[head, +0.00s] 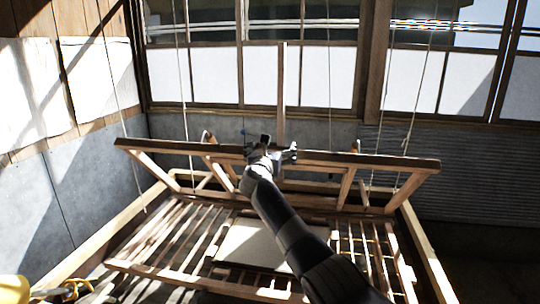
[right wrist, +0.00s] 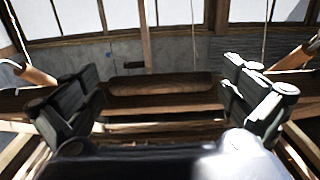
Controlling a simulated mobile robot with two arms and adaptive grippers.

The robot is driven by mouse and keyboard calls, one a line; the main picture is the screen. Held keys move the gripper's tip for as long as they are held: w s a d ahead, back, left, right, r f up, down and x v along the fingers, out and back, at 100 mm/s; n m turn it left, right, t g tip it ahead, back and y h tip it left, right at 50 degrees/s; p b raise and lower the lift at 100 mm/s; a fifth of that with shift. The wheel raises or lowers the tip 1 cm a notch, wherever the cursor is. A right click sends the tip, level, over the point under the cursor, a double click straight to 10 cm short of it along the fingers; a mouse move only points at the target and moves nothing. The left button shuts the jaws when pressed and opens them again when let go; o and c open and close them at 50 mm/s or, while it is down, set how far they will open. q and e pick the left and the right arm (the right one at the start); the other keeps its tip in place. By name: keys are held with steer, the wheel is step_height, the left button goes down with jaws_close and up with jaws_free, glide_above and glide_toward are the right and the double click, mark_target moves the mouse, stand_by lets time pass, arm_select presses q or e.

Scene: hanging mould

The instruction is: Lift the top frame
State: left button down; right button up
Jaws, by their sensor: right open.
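The top frame is of light brown wood. Its long upper bar (head: 375,160) runs across the middle of the head view, and angled struts join it to a lower bar. It stands tilted above a slatted wooden bed (head: 160,272). My right gripper (head: 271,148) is open at the middle of the upper bar and hides part of it. In the right wrist view its two dark fingers (right wrist: 160,76) are spread wide, with a wooden bar (right wrist: 160,86) beyond and between them. Whether they touch the wood cannot be told. My left gripper is not in view.
Thin ropes (head: 184,85) hang down around the frame. A pale flat panel (head: 250,243) lies on the slats. A grey wall (head: 75,190) stands at left and a row of windows (head: 270,75) at the back. A yellow object (head: 14,288) is at bottom left.

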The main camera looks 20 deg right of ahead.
steer(key=v, duration=1.1)
steer(key=shift+s, duration=0.4)
